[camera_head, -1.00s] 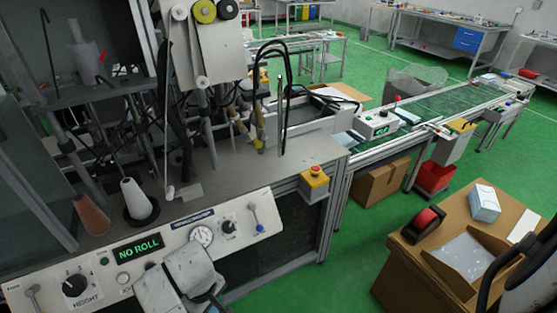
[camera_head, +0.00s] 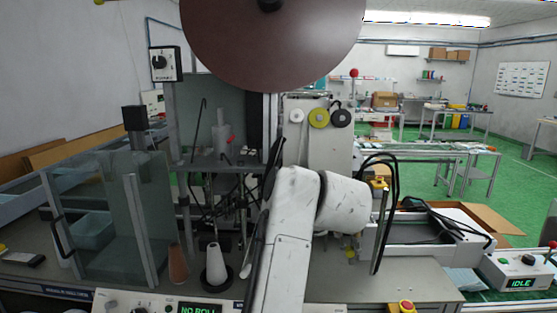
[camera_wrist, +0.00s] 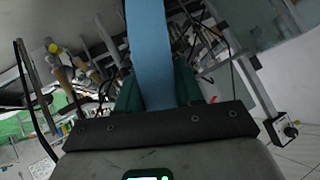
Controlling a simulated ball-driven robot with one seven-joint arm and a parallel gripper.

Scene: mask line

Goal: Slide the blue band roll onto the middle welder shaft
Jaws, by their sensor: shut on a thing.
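The blue band roll (camera_wrist: 150,45) shows edge-on as a broad blue strip in the wrist view, running up out of the top of the picture. My gripper (camera_wrist: 158,88) is shut on it, with a green finger on each side. In the head view my white arm rises in the middle and hides the gripper and the roll. A pale machine panel (camera_head: 318,145) carries white, yellow (camera_head: 319,118) and dark round parts in a row. I cannot tell which part is the middle welder shaft. A display (camera_head: 198,309) reads NO ROLL.
A large brown disc (camera_head: 270,45) hangs at the top of the head view. A glass guard (camera_head: 100,215) stands left, with white (camera_head: 213,265) and brown (camera_head: 178,264) cones nearby. Black cables (camera_head: 380,210) loop right of my arm. A unit (camera_head: 515,272) reads IDLE.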

